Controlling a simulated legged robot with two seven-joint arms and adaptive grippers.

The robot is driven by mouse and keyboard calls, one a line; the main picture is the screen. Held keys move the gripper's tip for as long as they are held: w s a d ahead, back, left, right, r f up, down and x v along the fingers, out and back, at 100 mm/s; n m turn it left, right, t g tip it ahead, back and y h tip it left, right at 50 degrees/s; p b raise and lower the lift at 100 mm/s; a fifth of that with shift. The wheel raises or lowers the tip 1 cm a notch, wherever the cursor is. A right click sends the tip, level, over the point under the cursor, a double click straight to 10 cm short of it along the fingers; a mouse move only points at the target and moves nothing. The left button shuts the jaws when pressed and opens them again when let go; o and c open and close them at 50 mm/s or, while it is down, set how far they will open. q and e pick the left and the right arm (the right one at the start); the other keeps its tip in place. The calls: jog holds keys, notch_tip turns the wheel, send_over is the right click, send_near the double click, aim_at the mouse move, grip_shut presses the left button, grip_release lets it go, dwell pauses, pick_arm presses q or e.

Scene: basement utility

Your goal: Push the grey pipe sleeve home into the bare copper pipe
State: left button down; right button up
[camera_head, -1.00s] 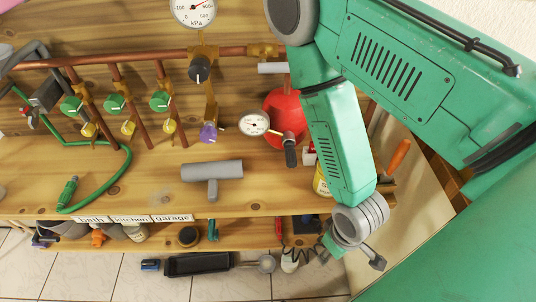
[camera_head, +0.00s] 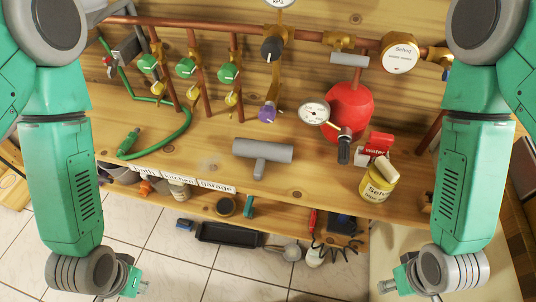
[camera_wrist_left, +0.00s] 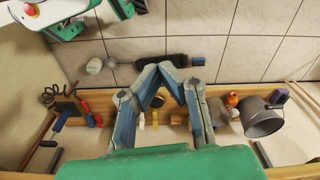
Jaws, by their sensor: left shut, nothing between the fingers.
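A short grey sleeve (camera_head: 350,59) lies crosswise at the copper stub above the red tank in the head view. A larger grey T-shaped piece (camera_head: 262,152) lies on the wooden bench. I cannot tell which is the task's sleeve. The copper pipe (camera_head: 200,28) runs bare along the back boards, with branches going down. My left gripper (camera_head: 138,287) hangs low at the left, in front of the bench and away from both grey pieces. Its fingertips meet in the left wrist view (camera_wrist_left: 168,68), with nothing between them. My right gripper (camera_head: 388,287) hangs low at the right, its jaws unclear.
The red tank (camera_head: 348,110), a gauge (camera_head: 313,112) and a yellow tin (camera_head: 378,184) stand at the right of the bench. Green-handled valves (camera_head: 186,68) and a green hose (camera_head: 185,120) are at the left. A lower shelf holds small items. The bench front is mostly clear.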

pick_arm(q)
jog(key=c, duration=1.9)
grip_release()
jog(key=o, duration=0.6)
jog(key=shift+d+f, duration=0.1)
jog(key=shift+d, duration=0.15)
jog(key=n+t+h+b, duration=0.3)
jog(key=n+t+b, duration=0.75)
jog(key=n, duration=2.35)
send_near(258, 173)
jog(key=w+f+t+p, duration=0.1)
jog(key=w+f, duration=0.1)
jog(key=w+d+f+t+p, duration=0.1)
jog(key=w+f, duration=0.1)
jog(key=w, duration=0.1)
jog(key=shift+b+x, duration=0.4)
jog(key=shift+x, duration=2.3)
